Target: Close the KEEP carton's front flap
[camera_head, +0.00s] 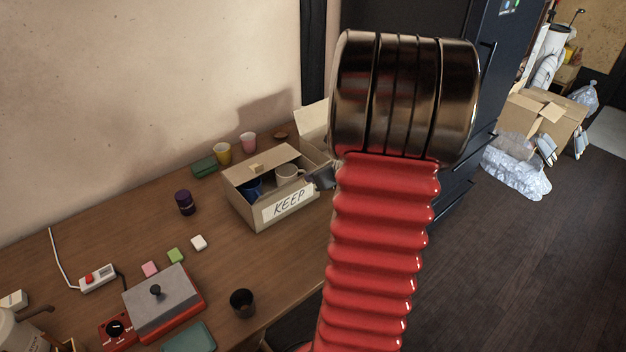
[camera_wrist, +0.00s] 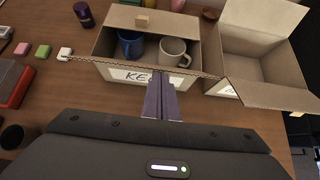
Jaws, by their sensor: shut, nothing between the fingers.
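The KEEP carton (camera_head: 241,206) stands on the wooden table, its label facing the front. Its back flap (camera_wrist: 115,17) lies over the rear half with a small tan block (camera_wrist: 141,21) on it. The front half is open, showing a blue mug (camera_wrist: 130,44) and a cream mug (camera_wrist: 173,51). The front flap (camera_wrist: 85,62) shows almost edge-on as a thin corrugated strip across the carton's front; its exact angle is unclear. My gripper (camera_wrist: 160,80) is shut and empty, its fingertips in front of the label, just below that strip. I cannot tell whether they touch.
A second carton (camera_wrist: 250,58) with raised and spread flaps stands close on the right. A purple can (camera_head: 185,203), small colored blocks, a red-based box (camera_head: 164,298) and a dark cup (camera_head: 243,303) stand to the left and front. Two cups stand behind.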

